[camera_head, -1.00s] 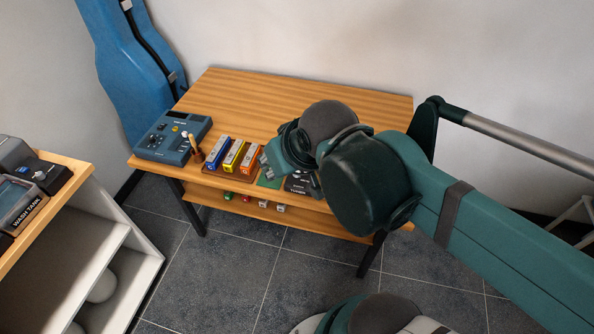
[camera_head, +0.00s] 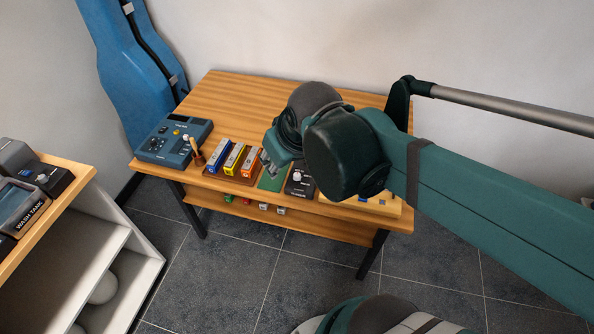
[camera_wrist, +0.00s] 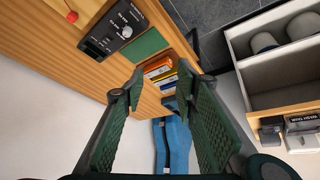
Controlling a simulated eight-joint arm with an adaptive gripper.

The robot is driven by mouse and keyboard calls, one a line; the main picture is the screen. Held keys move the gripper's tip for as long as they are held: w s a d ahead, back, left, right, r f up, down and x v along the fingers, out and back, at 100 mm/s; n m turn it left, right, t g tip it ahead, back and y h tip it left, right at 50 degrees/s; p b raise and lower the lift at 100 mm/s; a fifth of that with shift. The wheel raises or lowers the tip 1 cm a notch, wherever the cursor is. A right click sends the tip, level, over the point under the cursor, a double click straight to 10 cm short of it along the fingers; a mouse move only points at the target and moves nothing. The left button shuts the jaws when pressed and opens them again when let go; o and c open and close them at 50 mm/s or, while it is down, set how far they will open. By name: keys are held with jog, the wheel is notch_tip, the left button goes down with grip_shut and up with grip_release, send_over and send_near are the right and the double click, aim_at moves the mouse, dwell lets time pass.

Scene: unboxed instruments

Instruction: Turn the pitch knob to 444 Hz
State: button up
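A small black box (camera_head: 299,182) with a pale round knob (camera_head: 297,176) sits near the front edge of the wooden table, right of a green mat. Its white lettering is too small to read surely. In the wrist view the black box (camera_wrist: 113,30) and its knob (camera_wrist: 126,31) lie at the upper left, beyond and left of my fingers. My gripper (camera_wrist: 160,78) is open and empty, its two green ridged fingers spread wide.
A green mat (camera_head: 273,178) and a rack of colored boxes (camera_head: 235,158) lie left of the black box. A blue device (camera_head: 174,138) stands farther left. A red ball on a stick (camera_wrist: 72,17) shows in the wrist view. The back of the table is clear.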

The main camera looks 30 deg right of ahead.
jog(key=w+d+f+n+g, duration=0.1)
jog(key=w+d, duration=0.1)
jog(key=w, duration=0.1)
jog(key=n+g+p, duration=0.5)
jog(key=n+p, duration=0.1)
jog(key=n, duration=0.1)
send_over(297, 175)
jog(key=shift+w+f, duration=0.1)
jog(key=shift+f, duration=6.2)
jog(key=shift+f, duration=0.1)
jog(key=shift+f+b, duration=0.85)
jog(key=shift+f, duration=2.9)
jog(key=shift+c, duration=0.6)
jog(key=c, duration=0.8)
